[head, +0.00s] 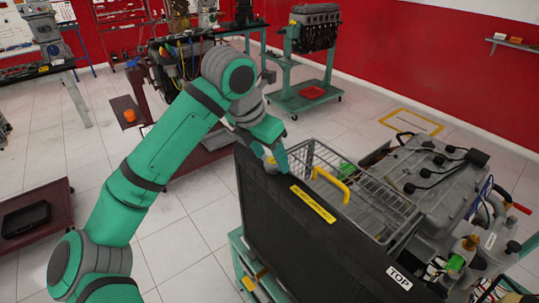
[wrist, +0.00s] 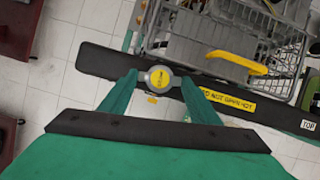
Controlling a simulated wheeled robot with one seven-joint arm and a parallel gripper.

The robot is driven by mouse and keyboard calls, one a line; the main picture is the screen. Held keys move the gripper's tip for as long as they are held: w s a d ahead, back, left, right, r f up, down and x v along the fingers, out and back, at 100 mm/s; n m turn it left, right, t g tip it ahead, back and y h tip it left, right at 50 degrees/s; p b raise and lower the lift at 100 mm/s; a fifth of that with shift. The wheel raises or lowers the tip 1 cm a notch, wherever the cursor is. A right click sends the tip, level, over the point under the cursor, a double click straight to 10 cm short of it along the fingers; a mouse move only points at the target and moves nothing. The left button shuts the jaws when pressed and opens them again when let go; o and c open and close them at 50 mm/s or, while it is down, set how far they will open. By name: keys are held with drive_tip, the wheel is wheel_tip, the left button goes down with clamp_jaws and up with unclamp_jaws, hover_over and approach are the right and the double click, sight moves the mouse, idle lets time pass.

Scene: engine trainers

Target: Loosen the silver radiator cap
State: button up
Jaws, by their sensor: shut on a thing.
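The silver radiator cap (wrist: 158,78) has a yellow centre label and sits on the top edge of the black radiator (wrist: 105,66), near its left end in the wrist view. My gripper (wrist: 158,82) has one green finger on each side of the cap and is shut on it. In the head view my gripper (head: 277,158) reaches down to the radiator's (head: 290,240) far left top corner. The cap is mostly hidden there by my fingers. I cannot tell how far the cap is turned.
A wire basket (head: 350,185) and a yellow handle (head: 331,184) lie just behind the radiator. The engine (head: 425,170) stands to the right, with hoses and cables. A red cart (head: 35,215) is at the left. White tiled floor is open between the stands.

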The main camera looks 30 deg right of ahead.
drive_tip(key=n+t, duration=0.1)
drive_tip(key=n, duration=0.3)
drive_tip(key=shift+s+d+r+t+y, duration=0.1)
drive_tip(key=shift+s+t+y, duration=0.05)
drive_tip(key=shift+t+y, duration=0.2)
drive_tip(key=n+t+y, duration=0.1)
drive_tip(key=n, duration=0.3)
drive_tip(key=shift+s+d, duration=0.1)
drive_tip(key=shift+d, duration=0.05)
drive_tip(key=n, duration=0.1)
drive_tip(key=n+y, duration=0.1)
drive_tip(key=n, duration=0.2)
drive_tip(key=shift+s+d+t+y, duration=0.1)
drive_tip(key=shift+d+t+y, duration=0.15)
drive_tip(key=shift+t+y, duration=0.1)
drive_tip(key=shift+d+n+y, duration=0.15)
drive_tip(key=shift+n+y, duration=0.55)
drive_tip(key=shift+n, duration=1.4)
drive_tip(key=o, duration=1)
drive_tip(key=shift+o, duration=0.2)
drive_tip(key=v, duration=1)
drive_tip(key=shift+r, duration=0.35)
